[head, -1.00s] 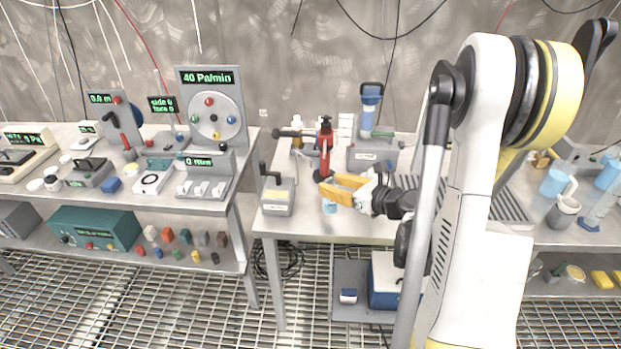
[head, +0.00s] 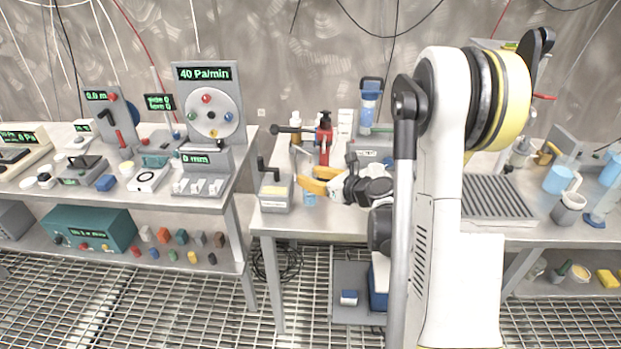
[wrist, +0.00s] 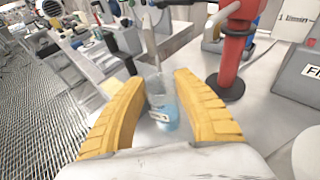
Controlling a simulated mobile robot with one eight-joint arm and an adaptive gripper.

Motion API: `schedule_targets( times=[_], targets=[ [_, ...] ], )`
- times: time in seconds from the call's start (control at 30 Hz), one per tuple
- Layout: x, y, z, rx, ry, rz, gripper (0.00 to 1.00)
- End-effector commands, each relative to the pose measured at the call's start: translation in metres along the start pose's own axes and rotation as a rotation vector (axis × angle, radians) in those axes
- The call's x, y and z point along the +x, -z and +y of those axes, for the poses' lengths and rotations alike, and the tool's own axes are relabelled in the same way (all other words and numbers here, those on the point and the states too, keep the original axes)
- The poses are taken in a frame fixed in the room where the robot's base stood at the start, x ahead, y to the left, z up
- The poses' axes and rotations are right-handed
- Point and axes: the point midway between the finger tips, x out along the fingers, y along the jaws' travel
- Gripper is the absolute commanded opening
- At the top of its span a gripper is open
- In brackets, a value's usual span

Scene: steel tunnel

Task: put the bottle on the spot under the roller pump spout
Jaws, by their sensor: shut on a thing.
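My gripper (head: 314,184) has yellow fingers and is shut on a small clear bottle (head: 309,199) with blue liquid in its lower part. In the wrist view the bottle (wrist: 160,103) stands upright between the fingers (wrist: 160,105), with a pale label low on its front. I cannot tell whether its base touches the table. A thin metal tube (wrist: 150,40), possibly the pump spout, comes down just beyond the bottle. A grey box with a dark crank (head: 275,190), possibly the roller pump, stands left of my gripper. The marked spot is not distinguishable.
A red stand (head: 325,142) with a round black base (wrist: 225,86) stands close behind and right of the bottle. A device with a blue cylinder (head: 369,105) is farther back. The table's left edge and a gap before the left bench lie beyond the crank box.

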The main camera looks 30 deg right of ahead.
Motion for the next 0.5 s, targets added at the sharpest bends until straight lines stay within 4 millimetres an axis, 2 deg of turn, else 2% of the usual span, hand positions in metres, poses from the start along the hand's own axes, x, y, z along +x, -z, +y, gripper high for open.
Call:
schedule_targets(
  times=[0.07,0.1,0.17,0.5],
  targets=[
    [0.0006,0.0016,-0.0002,0.000,0.000,0.000,0.00],
    [0.0009,0.0024,-0.0003,0.000,0.000,0.000,0.39],
    [0.0007,0.0021,-0.0002,0.000,0.000,0.000,0.56],
    [0.0000,0.0004,0.0000,0.000,0.000,0.000,0.56]
  ],
)
